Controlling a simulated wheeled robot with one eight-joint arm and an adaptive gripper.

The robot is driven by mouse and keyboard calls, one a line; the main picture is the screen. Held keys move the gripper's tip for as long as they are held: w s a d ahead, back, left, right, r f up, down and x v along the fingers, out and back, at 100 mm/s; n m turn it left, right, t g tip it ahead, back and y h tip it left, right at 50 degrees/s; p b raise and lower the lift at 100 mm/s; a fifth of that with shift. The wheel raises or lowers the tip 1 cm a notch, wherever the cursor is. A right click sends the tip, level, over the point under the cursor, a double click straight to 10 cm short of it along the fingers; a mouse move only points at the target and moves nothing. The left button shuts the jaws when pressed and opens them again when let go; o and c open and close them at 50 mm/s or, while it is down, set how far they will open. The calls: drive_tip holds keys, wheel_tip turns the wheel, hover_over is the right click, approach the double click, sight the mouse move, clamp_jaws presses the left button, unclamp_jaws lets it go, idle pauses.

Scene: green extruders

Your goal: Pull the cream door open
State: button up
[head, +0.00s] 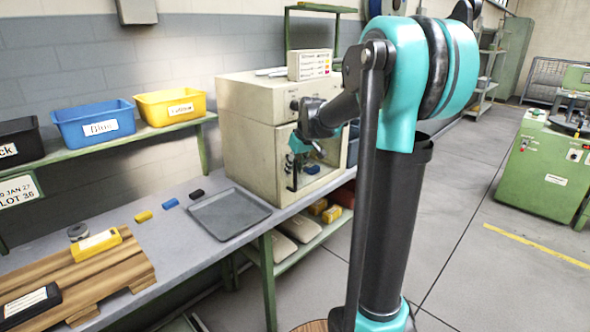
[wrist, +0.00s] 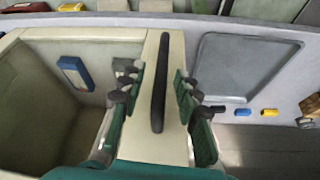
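The cream door (head: 318,172) is on the front of a cream cabinet on the bench. It looks flush with the cabinet and has a large window. In the wrist view, the door's cream frame (wrist: 153,145) carries a long black bar handle (wrist: 160,75). The handle also shows in the head view (head: 293,178), partly behind my gripper (head: 300,152). My gripper is open, with one green padded finger on each side of the handle. Gaps show between the handle and both fingers. A blue item (wrist: 77,73) shows through the window.
A grey tray (head: 228,213) lies on the bench left of the cabinet, with small black, blue and yellow blocks nearby. A lower shelf (head: 315,237) holds bags and boxes.

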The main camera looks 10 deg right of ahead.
drive_tip(key=shift+c, duration=0.4)
clamp_jaws()
